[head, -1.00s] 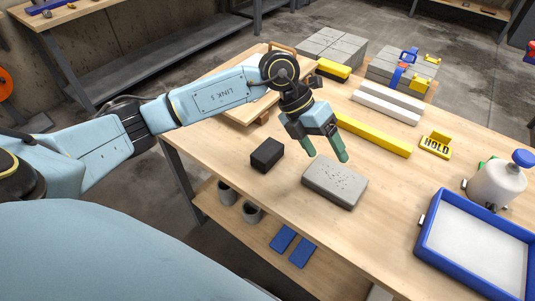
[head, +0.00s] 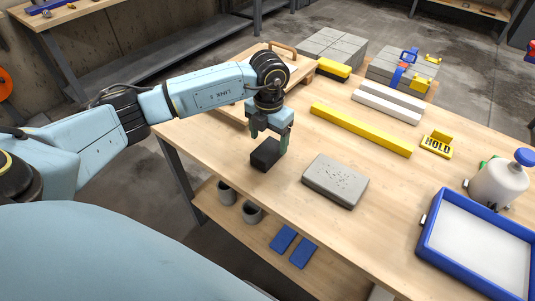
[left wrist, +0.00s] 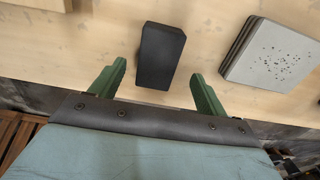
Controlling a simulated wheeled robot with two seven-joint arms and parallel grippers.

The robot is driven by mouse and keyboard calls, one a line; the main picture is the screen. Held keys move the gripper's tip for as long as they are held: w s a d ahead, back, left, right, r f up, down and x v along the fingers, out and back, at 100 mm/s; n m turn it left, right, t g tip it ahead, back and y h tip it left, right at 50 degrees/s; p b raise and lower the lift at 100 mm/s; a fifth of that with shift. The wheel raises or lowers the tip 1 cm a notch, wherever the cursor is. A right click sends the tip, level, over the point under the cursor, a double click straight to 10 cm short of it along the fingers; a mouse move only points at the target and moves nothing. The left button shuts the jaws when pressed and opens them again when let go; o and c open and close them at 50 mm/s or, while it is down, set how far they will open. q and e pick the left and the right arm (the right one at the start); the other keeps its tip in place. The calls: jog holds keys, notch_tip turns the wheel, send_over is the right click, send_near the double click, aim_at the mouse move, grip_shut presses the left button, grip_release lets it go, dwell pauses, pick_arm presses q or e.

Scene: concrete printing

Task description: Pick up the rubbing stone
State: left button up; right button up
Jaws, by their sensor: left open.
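The rubbing stone looks to be the small black block (head: 265,154) near the table's front left edge. It also shows in the left wrist view (left wrist: 160,55), ahead of the fingers and in line with the gap between them. My left gripper (head: 268,140) is over the block in the head view, pointing down, with green fingers. In the left wrist view the left gripper (left wrist: 158,88) is open and empty, with one finger to each side of the block's line. Whether the fingers reach down beside the block cannot be told. My right gripper is not in view.
A grey pitted concrete slab (head: 335,181) lies right of the block. A yellow bar (head: 360,129) lies behind it. A blue-rimmed tray (head: 427,246) and a white sprayer bottle (head: 497,186) stand at the right. A wooden board with a handle (head: 236,113) lies behind the gripper.

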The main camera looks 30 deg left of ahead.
aim_at(268, 148)
pick_arm(q)
notch_tip(268, 148, down, 5)
jog(key=shift+a+f+b, duration=0.1)
jog(key=shift+a+b, duration=0.05)
jog(key=shift+b, duration=0.15)
jog(key=c, duration=1.3)
